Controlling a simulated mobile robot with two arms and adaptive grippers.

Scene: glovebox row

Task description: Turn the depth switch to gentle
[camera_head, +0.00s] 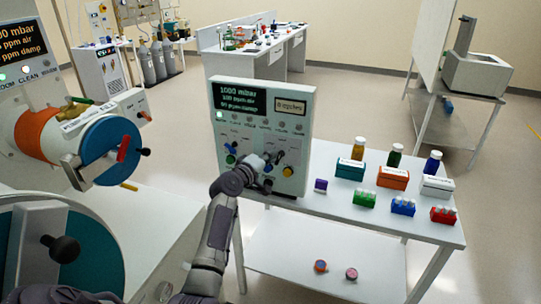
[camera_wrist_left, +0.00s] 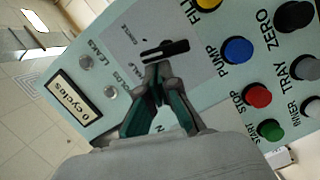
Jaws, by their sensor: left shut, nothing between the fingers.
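The control panel (camera_head: 262,130) stands upright at the left end of the white table, with a black display at its top. In the left wrist view a black switch lever (camera_wrist_left: 165,50) sits on a grey patch of the panel. The labels around it are partly covered and I cannot read "gentle" among them. My left gripper (camera_head: 267,165) is in front of the panel's lower half. In the left wrist view its fingertips (camera_wrist_left: 158,68) are together, empty, just beside the lever; whether they touch it I cannot tell. My right gripper is not in view.
Close to the lever are a blue PUMP button (camera_wrist_left: 238,50), a red STOP button (camera_wrist_left: 257,95) and a green START button (camera_wrist_left: 270,130). The white table (camera_head: 330,208) holds bottles, boxes and small racks to the right. A glovebox with a blue round door (camera_head: 108,148) stands left.

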